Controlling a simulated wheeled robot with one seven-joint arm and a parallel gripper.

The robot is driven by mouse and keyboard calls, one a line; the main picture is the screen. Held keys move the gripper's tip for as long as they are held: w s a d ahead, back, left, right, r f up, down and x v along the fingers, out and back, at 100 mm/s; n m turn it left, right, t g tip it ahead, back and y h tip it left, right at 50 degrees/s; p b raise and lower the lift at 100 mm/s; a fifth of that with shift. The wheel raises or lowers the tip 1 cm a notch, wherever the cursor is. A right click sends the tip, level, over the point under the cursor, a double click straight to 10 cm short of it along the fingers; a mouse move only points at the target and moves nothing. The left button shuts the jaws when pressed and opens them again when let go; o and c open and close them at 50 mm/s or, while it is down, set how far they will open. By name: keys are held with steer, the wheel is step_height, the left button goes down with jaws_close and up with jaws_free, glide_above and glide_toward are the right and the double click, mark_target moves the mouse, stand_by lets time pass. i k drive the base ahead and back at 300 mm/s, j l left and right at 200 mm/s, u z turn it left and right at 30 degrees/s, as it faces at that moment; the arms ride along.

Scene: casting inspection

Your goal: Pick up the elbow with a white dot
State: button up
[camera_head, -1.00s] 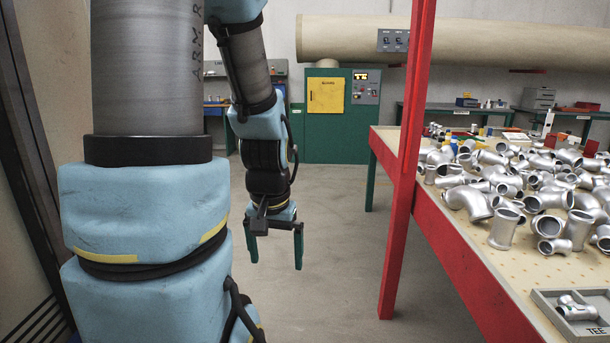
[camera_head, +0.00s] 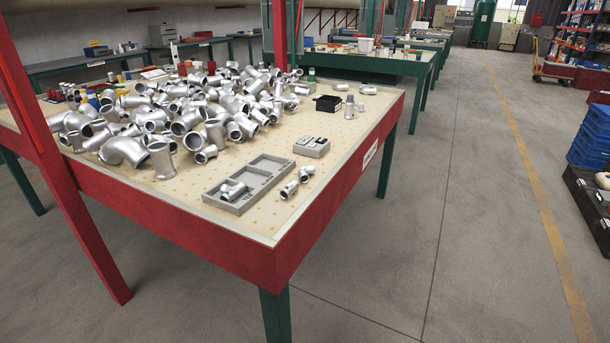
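Many silver pipe fittings, elbows and tees among them, lie in a heap (camera_head: 190,105) on a red-edged table (camera_head: 235,230) with a pale perforated top. A large elbow (camera_head: 125,150) lies at the near left of the heap. I cannot make out a white dot on any elbow at this distance. Two small fittings (camera_head: 298,180) lie near the table's right edge. My gripper and arm are out of this view.
A grey tray (camera_head: 250,183) holding a fitting stands at the near corner. A grey device (camera_head: 312,146) and a black box (camera_head: 328,103) stand behind it. A red post (camera_head: 60,185) stands at left.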

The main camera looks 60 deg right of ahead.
mark_target(303, 174)
steer(key=k+l, duration=0.25)
steer(key=l, duration=0.15)
steer(key=k+l, duration=0.5)
steer(key=l, duration=0.25)
